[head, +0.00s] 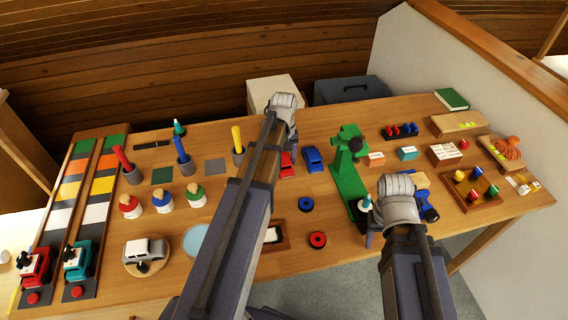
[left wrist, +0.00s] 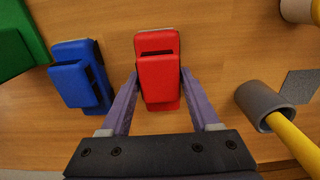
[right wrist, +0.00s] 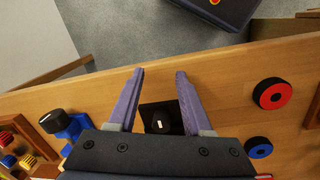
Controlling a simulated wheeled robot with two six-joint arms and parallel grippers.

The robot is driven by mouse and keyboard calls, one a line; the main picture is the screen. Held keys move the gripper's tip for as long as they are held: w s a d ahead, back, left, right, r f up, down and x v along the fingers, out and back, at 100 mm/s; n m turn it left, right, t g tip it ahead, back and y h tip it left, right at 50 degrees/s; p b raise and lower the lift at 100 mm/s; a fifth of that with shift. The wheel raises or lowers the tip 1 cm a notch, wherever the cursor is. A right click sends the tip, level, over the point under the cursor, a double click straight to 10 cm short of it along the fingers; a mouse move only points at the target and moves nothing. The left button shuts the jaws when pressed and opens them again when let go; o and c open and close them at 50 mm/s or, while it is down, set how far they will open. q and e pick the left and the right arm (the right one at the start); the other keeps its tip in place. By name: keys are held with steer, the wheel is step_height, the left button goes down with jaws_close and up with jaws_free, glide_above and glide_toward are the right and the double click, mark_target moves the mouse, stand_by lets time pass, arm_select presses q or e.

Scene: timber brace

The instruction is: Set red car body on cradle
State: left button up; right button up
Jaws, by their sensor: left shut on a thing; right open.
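The red car body (head: 287,165) is at the middle of the table, partly behind my left arm. It is also in the left wrist view (left wrist: 157,70), between the two fingers of my left gripper (left wrist: 160,88), which touch its sides. I cannot tell whether it is lifted. The blue car body (head: 313,160) lies just beside it. My right gripper (right wrist: 160,85) is open and empty, over the front of the table. A black block with a dark knob (right wrist: 160,118) shows between its fingers. I cannot make out a cradle for certain.
A green stand (head: 349,184) rises between my arms. A red wheel (head: 317,240) and a blue wheel (head: 306,204) lie at the front. A wooden tray (head: 284,243) is partly hidden by my left arm. Cups with coloured rods, such as the yellow one (head: 236,138), stand left.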

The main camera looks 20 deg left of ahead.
mark_target(284, 157)
arm_select(q)
steer(key=c, duration=0.8)
steer(key=shift+r, duration=0.1)
arm_select(e)
steer(key=shift+r, duration=0.15)
arm_select(q)
step_height(284, 157, up, 10)
steer(key=p, duration=1)
arm_select(e)
step_height(284, 157, up, 10)
